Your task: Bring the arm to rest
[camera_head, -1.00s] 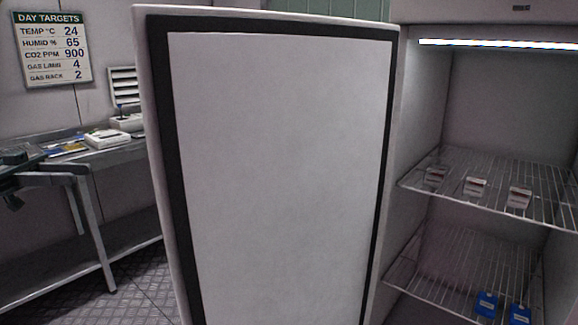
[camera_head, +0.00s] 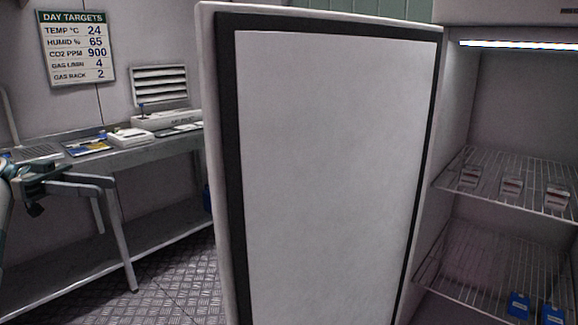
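My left gripper (camera_head: 100,186) shows at the left edge of the head view, in front of the steel bench. My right gripper is not in view.
An open cabinet door (camera_head: 330,170) fills the middle. Right of it, an upper wire rack (camera_head: 535,195) holds small labelled boxes, and a lower rack (camera_head: 460,270) holds blue ones. The steel bench (camera_head: 160,150) stands left. Patterned floor (camera_head: 180,285) is clear between bench and door.

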